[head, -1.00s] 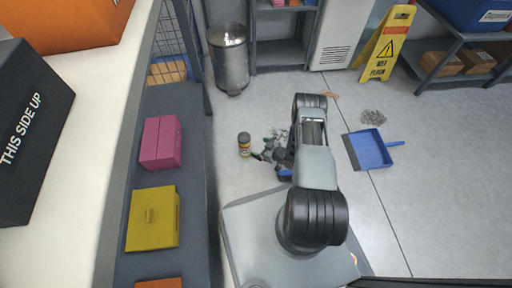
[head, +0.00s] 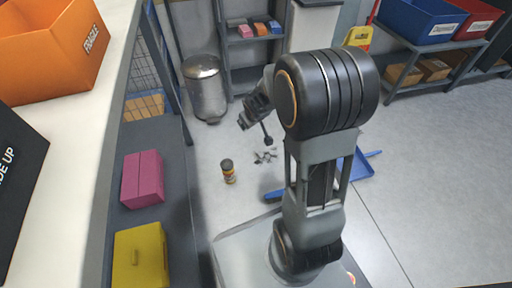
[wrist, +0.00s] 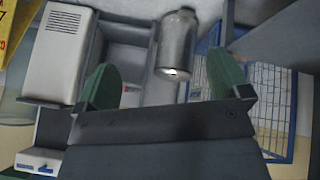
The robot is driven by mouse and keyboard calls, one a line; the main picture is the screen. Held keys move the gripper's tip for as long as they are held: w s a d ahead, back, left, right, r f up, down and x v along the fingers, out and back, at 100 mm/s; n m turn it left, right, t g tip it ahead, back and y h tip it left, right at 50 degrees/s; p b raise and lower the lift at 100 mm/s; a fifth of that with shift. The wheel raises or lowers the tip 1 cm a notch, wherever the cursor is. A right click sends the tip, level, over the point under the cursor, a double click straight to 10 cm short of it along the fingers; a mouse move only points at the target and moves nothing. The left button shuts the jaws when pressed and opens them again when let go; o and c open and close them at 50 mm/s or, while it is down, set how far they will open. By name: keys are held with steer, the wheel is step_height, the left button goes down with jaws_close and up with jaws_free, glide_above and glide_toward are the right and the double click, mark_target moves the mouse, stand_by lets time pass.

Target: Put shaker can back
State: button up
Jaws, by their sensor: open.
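The shaker can (head: 228,172) stands upright on the grey floor in the head view. It is small, with a dark lid and a yellow-orange label. My gripper (head: 255,131) is raised above the floor, beyond and to the right of the can in the picture, apart from it. In the wrist view my gripper (wrist: 165,80) shows two green finger pads spread wide with nothing held between them. The can does not show in the wrist view.
A metal bin (head: 206,92) stands behind the can. It also shows in the wrist view (wrist: 174,45). A shelf with a pink box (head: 143,180) and yellow box (head: 141,255) runs along the left.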

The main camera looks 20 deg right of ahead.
steer(key=s+a+r+m+g, duration=0.1)
steer(key=s+a+r, duration=0.2)
steer(key=s, duration=0.6)
steer(key=s+a+r+m+g+y, duration=0.1)
steer(key=s+a+r, duration=0.3)
steer(key=s, duration=0.5)
step_height(320, 180, up, 2)
steer(key=shift+s+a+g+y, duration=0.3)
steer(key=shift+g, duration=0.5)
